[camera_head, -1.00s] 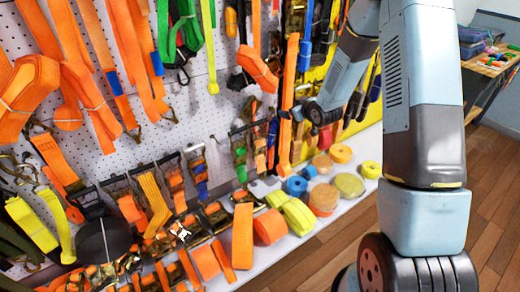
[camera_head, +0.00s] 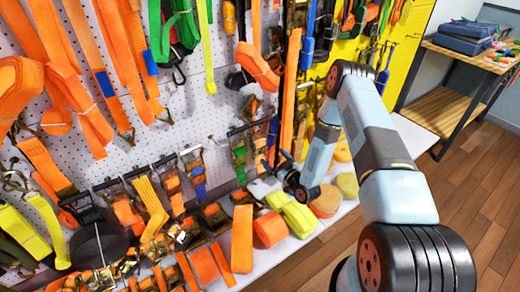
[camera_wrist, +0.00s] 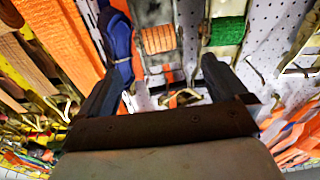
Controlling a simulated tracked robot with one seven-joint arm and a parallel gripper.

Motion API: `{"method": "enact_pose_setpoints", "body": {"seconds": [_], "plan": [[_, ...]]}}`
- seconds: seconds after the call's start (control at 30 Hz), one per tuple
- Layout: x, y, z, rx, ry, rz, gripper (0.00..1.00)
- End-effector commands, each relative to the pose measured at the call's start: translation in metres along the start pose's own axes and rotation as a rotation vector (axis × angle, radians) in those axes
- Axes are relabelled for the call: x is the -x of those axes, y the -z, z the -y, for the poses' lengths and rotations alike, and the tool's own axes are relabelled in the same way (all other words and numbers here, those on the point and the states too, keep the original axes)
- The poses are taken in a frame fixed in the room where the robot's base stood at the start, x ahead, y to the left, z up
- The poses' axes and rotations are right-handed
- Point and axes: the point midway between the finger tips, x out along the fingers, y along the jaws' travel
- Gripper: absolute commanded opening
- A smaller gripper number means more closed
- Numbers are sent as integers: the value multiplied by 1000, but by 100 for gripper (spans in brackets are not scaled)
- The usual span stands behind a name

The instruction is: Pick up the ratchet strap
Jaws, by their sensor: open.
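Several ratchet straps hang on the white pegboard wall, so I cannot tell which one is meant. In the wrist view, an orange ratchet strap (camera_wrist: 158,39) with a metal buckle is ahead, between the lines of my fingers. A green ratchet strap (camera_wrist: 228,30) hangs to its right, and a blue strap (camera_wrist: 117,42) is at its left. My gripper (camera_wrist: 165,78) is open, with nothing visible between its fingers. In the head view, my gripper is small and partly lost against the straps, low by the wall above the shelf.
The white shelf (camera_head: 275,262) below holds orange rolls (camera_head: 270,228), a yellow-green roll (camera_head: 292,212) and several ratchets. Long orange straps (camera_head: 289,90) hang close to the arm. A wooden bench (camera_head: 440,110) stands at the far right, with open floor (camera_head: 480,190) before it.

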Motion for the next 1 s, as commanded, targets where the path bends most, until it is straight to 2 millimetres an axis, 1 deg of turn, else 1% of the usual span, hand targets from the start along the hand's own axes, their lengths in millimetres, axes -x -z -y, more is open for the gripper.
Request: {"method": "enact_pose_setpoints", "body": {"seconds": [0.03, 0.2, 0.27, 0.33, 0.47, 0.6, 0.73, 0.87, 1.0], "plan": [[7, -9, 6, -15, -6, -15, 100], [21, -22, 13, -38, -23, -59, 100], [23, -23, 13, -42, -27, -68, 100], [21, -24, 12, -43, -30, -73, 100], [5, -22, 10, -42, -34, -74, 100], [-20, -20, 6, -41, -37, -75, 100], [-40, -19, 4, -41, -39, -74, 100], [-53, -19, 4, -42, -39, -72, 100], [-59, -18, 3, -43, -38, -70, 100]]}}
